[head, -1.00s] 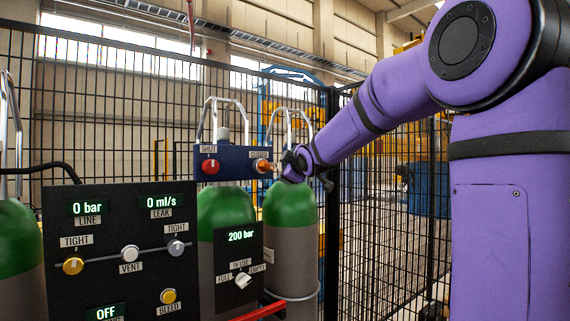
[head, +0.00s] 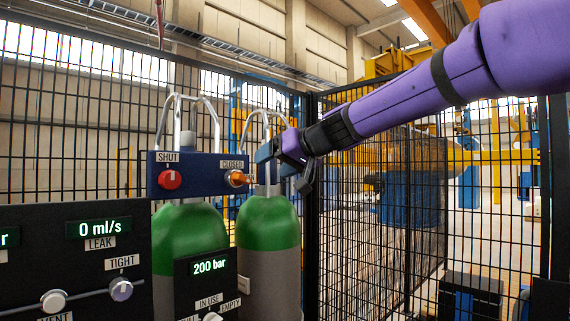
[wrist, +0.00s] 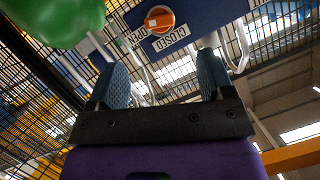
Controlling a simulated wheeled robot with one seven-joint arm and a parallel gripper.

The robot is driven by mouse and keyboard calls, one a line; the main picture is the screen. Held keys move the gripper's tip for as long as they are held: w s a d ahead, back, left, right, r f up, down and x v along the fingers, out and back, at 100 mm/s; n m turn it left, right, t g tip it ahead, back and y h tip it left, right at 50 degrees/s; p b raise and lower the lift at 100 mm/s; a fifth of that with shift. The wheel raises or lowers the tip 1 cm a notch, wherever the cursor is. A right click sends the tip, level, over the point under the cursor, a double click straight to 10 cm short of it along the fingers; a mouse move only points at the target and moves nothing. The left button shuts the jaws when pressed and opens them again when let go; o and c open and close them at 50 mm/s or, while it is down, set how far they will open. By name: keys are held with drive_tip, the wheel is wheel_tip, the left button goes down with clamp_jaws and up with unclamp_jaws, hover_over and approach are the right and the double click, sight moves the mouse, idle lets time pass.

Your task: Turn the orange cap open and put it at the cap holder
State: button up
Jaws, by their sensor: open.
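The orange cap (head: 237,178) sits on the right part of the front of a dark blue block (head: 200,176), under a CLOSED label. In the wrist view the cap (wrist: 159,20) shows near the top with OPEN and CLOSED labels beside it. My gripper (head: 272,160) is just right of the cap, apart from it. In the wrist view its two blue fingers (wrist: 162,75) are spread wide with nothing between them. The cap lies beyond the fingertips, roughly midway between them. I cannot make out a cap holder in these views.
A red knob (head: 170,179) under a SHUT label is left of the cap. Green-topped cylinders (head: 268,222) stand below and behind the block. A black panel (head: 80,260) is at front left, a 200 bar display box (head: 208,268) below. Black mesh fence (head: 85,120) stands behind.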

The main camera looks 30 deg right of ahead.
sight(245, 180)
drive_tip(key=x, duration=1)
drive_tip(key=shift+w+a+f, duration=0.1)
drive_tip(key=shift+w, duration=0.15)
drive_tip(key=shift+c, duration=0.4)
clamp_jaws()
drive_tip(key=shift+n+h, duration=0.7)
drive_tip(key=shift+n, duration=0.4)
drive_tip(key=c, duration=0.7)
unclamp_jaws()
clamp_jaws()
drive_tip(key=shift+s+f, duration=0.1)
drive_tip(key=shift+s, duration=0.4)
